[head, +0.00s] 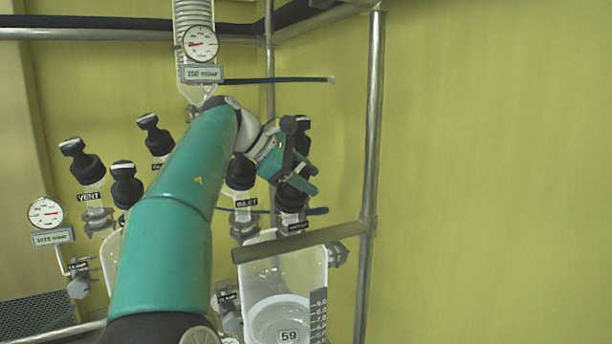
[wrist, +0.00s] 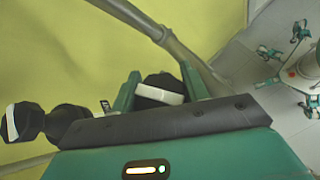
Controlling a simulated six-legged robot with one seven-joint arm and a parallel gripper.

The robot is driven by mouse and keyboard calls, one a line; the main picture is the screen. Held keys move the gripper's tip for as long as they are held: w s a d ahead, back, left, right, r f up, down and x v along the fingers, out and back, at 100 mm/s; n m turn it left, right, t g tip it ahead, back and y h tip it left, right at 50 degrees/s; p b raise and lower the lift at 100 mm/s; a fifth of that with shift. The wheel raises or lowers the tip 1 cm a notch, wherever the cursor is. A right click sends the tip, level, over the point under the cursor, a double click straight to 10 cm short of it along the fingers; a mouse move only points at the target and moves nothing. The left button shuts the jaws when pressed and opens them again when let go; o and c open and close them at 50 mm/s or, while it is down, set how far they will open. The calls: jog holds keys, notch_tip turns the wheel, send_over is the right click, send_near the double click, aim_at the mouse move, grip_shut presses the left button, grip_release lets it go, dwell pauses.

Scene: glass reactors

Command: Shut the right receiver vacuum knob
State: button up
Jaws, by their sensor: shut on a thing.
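The right receiver vessel (head: 285,262) is clear glass with a scale and the number 59. Two black knobs stand above it. The left one, the inlet knob (head: 241,172), has a label below it. The right one, the vacuum knob (head: 291,200), is partly hidden by my gripper (head: 304,178); its label is too small to read surely. In the wrist view, the black vacuum knob with a white bar (wrist: 160,94) sits between the two teal fingers of my gripper (wrist: 158,88), which is shut on it. The bar lies roughly across the gap, slightly tilted.
Another black knob (wrist: 30,122) stands close to the left of my gripper in the wrist view. A metal upright (head: 370,130) and a horizontal bar (head: 300,241) stand near the vessel. A gauge (head: 200,44) reading 150 mbar hangs above. Room is free right of the upright.

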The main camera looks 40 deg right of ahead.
jog(key=shift+s+a+m+g+y, duration=0.15)
jog(key=shift+m+g+y, duration=0.25)
jog(key=shift+m+y, duration=0.4)
jog(key=o, duration=1)
jog(key=shift+a+r, duration=0.1)
jog(key=shift+r, duration=0.05)
